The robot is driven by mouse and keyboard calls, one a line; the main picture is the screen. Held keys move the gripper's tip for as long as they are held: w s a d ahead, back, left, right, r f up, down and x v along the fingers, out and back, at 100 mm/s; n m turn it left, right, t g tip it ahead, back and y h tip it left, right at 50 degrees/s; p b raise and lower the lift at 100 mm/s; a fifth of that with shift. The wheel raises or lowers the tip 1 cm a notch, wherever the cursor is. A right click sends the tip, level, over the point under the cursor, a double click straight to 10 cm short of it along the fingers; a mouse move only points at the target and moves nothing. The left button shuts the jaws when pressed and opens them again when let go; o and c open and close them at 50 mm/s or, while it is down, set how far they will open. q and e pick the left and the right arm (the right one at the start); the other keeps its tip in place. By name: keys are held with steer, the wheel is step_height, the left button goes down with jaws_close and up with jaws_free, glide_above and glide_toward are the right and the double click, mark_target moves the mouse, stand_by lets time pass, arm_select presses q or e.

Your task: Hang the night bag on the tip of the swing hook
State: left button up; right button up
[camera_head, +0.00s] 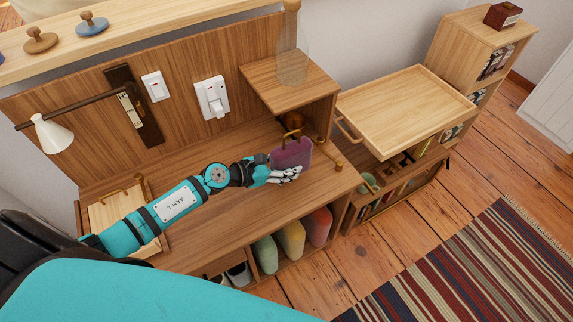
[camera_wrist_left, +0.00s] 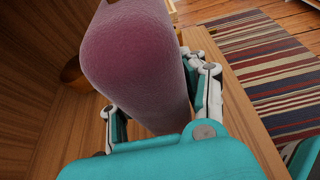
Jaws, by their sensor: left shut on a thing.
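The night bag (camera_head: 291,155) is a plum-coloured soft bag with a brass-coloured loop handle (camera_head: 291,134) on top. My left gripper (camera_head: 285,173) is shut on its lower part and holds it upright above the wooden bench. In the left wrist view the bag (camera_wrist_left: 137,60) fills the middle, with a finger on either side. A thin brass arm (camera_head: 322,142), which looks like the swing hook, is just right of the bag at the cubby's open side. The handle appears apart from it; the exact gap and the hook's tip are hard to make out. My right gripper is out of view.
A wooden cubby (camera_head: 289,82) stands behind the bag. A wooden tray (camera_head: 405,108) sits on the low bookcase to the right. A lamp (camera_head: 53,134) is on the left wall panel. The bench's middle is mostly clear.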

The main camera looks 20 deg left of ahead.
arm_select(q)
steer(key=o, duration=1.4)
steer(key=v, duration=1.2)
